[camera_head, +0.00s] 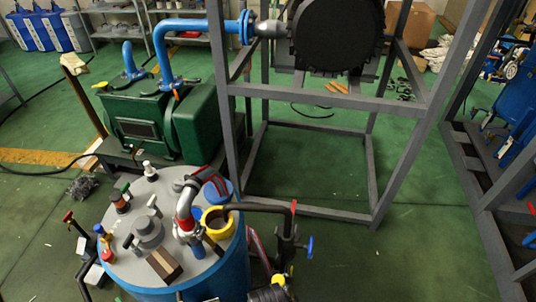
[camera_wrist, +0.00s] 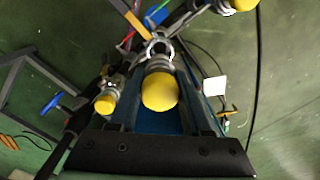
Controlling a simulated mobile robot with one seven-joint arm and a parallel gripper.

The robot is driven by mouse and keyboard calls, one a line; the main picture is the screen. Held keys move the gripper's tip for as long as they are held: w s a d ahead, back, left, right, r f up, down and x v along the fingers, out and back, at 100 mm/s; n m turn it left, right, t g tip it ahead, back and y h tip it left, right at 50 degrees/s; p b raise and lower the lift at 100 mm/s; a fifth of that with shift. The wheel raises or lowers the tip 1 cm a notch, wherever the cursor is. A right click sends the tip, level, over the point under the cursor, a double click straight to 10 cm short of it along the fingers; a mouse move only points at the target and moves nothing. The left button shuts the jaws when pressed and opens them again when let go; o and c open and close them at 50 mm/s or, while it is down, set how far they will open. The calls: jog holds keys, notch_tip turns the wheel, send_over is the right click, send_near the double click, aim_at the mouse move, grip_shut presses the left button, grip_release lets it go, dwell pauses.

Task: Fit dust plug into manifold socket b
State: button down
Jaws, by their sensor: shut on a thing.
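In the wrist view my gripper (camera_wrist: 160,62) is shut, with a yellow round-ended plug (camera_wrist: 160,92) between its two fingers. I take this to be the dust plug. A pale metal ring (camera_wrist: 158,47) shows just beyond the plug, among grey pipe fittings; I cannot tell whether the plug touches it or which socket it is. Another yellow cap (camera_wrist: 104,105) sits on a fitting outside the left finger, and a third yellow cap (camera_wrist: 243,5) is at the top right. In the head view the pipework with red and blue handles (camera_head: 288,243) stands right of the drum. I cannot clearly make out my gripper there.
A blue drum (camera_head: 207,280) with a grey top full of fittings stands at the front left. A green pump (camera_head: 160,120) is behind it. A grey steel frame (camera_head: 375,170) rises behind the pipework. Green floor (camera_head: 420,250) is clear at the right.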

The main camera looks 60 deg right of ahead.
jog(key=shift+f+b, duration=1.4)
jog(key=shift+f, duration=1)
jog(key=shift+p, duration=0.8)
jog(key=shift+f+b, duration=1.7)
jog(key=shift+f, duration=0.6)
jog(key=shift+c, duration=1.4)
grip_release()
jog(key=shift+r, duration=0.1)
notch_tip(320, 180, up, 13)
jog(key=shift+p, duration=0.75)
